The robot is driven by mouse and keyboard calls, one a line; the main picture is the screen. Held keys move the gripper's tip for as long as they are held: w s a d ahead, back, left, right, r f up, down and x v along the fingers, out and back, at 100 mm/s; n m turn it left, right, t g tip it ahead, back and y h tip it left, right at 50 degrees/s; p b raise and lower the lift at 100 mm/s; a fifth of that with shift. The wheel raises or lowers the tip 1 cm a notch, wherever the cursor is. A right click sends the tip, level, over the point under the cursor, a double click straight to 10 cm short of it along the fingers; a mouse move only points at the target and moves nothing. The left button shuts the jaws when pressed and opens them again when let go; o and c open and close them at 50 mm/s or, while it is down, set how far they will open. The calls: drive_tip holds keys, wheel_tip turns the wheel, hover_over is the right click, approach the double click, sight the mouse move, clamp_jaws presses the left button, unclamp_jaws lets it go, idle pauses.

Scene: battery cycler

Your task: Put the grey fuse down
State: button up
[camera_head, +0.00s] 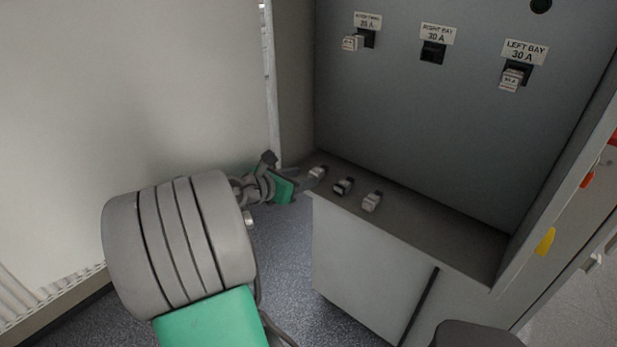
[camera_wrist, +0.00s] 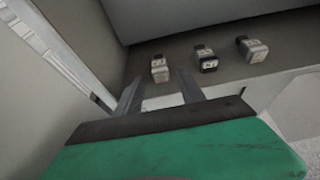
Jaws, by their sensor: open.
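Three small fuses rest in a row on the cabinet's ledge. The left grey fuse (camera_head: 318,172) is nearest my gripper (camera_head: 307,180); it also shows in the wrist view (camera_wrist: 159,70), just ahead of the gap between the fingers. My gripper is open, with nothing held between its fingers (camera_wrist: 159,80). A darker fuse (camera_head: 343,186) lies in the middle, and another grey fuse (camera_head: 372,201) lies to the right. I cannot tell which grey one the task names. The fuses stand apart from one another.
The ledge (camera_head: 450,238) is bare to the right of the fuses. On the panel above, the right bay socket (camera_head: 433,51) is empty; the left bay (camera_head: 511,80) and the leftmost socket (camera_head: 354,42) hold fuses. A pale wall (camera_head: 120,90) stands left of my arm.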

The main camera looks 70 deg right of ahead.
drive_tip(key=v, duration=0.8)
drive_tip(key=shift+a+r, duration=0.2)
drive_tip(key=w+a+f+m+t+y, duration=0.2)
drive_tip(key=w+a+f+m+y, duration=0.2)
drive_tip(key=a+f+m, duration=0.5)
drive_tip(key=w+a+f+m+t+y, duration=0.25)
drive_tip(key=a+f+m+y, duration=0.35)
drive_tip(key=m, duration=0.5)
drive_tip(key=w+a+r+n+t+y, duration=0.1)
drive_tip(key=w+a+r+n, duration=0.1)
drive_tip(key=a, duration=0.7)
drive_tip(key=w+a+r+n+t, duration=0.2)
drive_tip(key=w+a, duration=0.2)
drive_tip(key=a, duration=0.5)
drive_tip(key=w+a+r+n+t+y, duration=0.1)
drive_tip(key=w+a+r+n, duration=0.1)
drive_tip(key=a, duration=0.8)
drive_tip(key=shift+w+r+n+t+y, duration=0.35)
drive_tip(key=shift+w+r, duration=0.25)
drive_tip(key=shift+w, duration=0.45)
